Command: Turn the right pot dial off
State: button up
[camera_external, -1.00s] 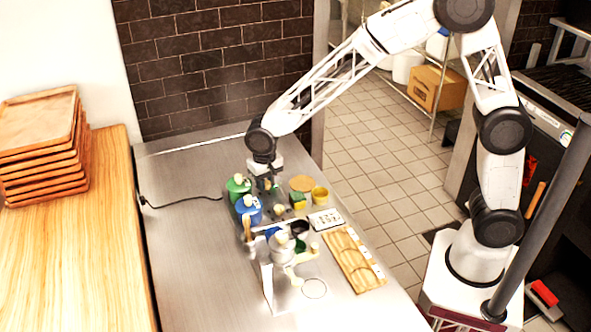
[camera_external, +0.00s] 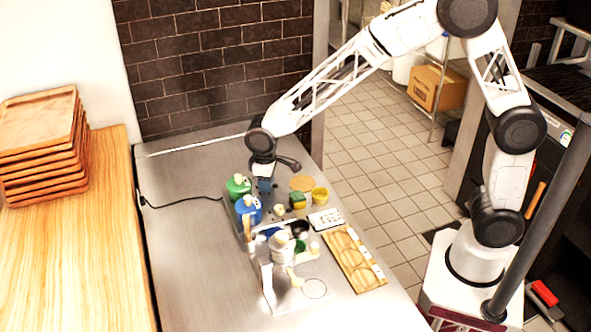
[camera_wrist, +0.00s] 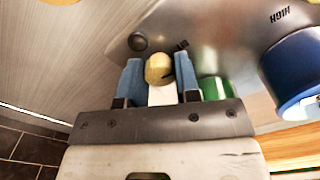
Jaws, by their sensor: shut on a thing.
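A pale knob with a rounded, yellowish top (camera_wrist: 158,68), apparently a pot dial, sits between the two blue fingers of my gripper (camera_wrist: 158,62) in the wrist view. The fingers are closed on its sides. In the external view my gripper (camera_external: 264,186) is low over the metal counter, just right of the green pot (camera_external: 238,187); the held knob is hidden there. The blue pot (camera_external: 248,210) stands nearer the camera. The word HIGH is printed upside down on the metal panel (camera_wrist: 230,28). The knob's exact setting cannot be read.
A yellow container (camera_external: 320,195), a round wooden piece (camera_external: 302,183) and a wooden tray (camera_external: 354,261) lie right of my gripper. A second pale knob (camera_external: 279,211) stands near the blue pot. The counter (camera_external: 190,240) is clear at left.

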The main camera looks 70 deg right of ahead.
jog(key=shift+n, duration=0.8)
jog(key=o, duration=0.9)
jog(key=shift+r, duration=0.15)
jog(key=shift+r, duration=3.75)
jog(key=shift+r, duration=0.1)
